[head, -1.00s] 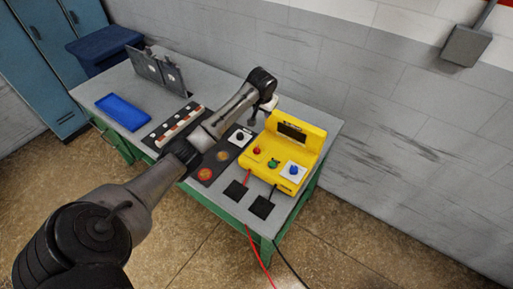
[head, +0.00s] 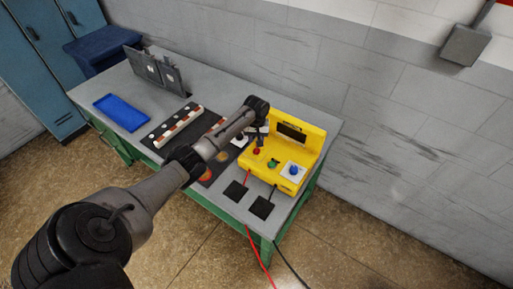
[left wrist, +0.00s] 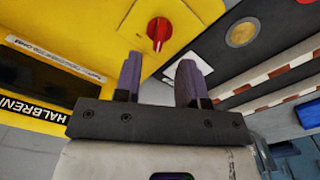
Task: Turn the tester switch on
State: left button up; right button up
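The yellow tester (head: 312,146) stands on the bench with a dark display on its raised back. A red knob (head: 256,151), a green knob (head: 273,163) and a blue knob (head: 293,170) on a white plate sit on its front. I cannot tell from labels which is the switch. My left gripper (head: 261,138) is just above the red knob's end of the tester. In the left wrist view the gripper (left wrist: 159,62) is open and empty, its two fingers apart, with the red knob (left wrist: 159,30) beyond the gap, not visibly touched. My right gripper is not in view.
A dark board with coloured discs (head: 206,174) lies left of the tester. Two black pads (head: 236,191) with red and black cables lie in front. A blue tray (head: 122,112) and grey upright plates (head: 157,70) are farther left. The wall is close behind.

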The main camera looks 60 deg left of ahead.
aim_at(256, 148)
pick_arm(q)
jog(key=shift+f+b, duration=0.4)
jog(key=shift+f, duration=2.5)
jog(key=shift+c, duration=0.5)
grip_shut()
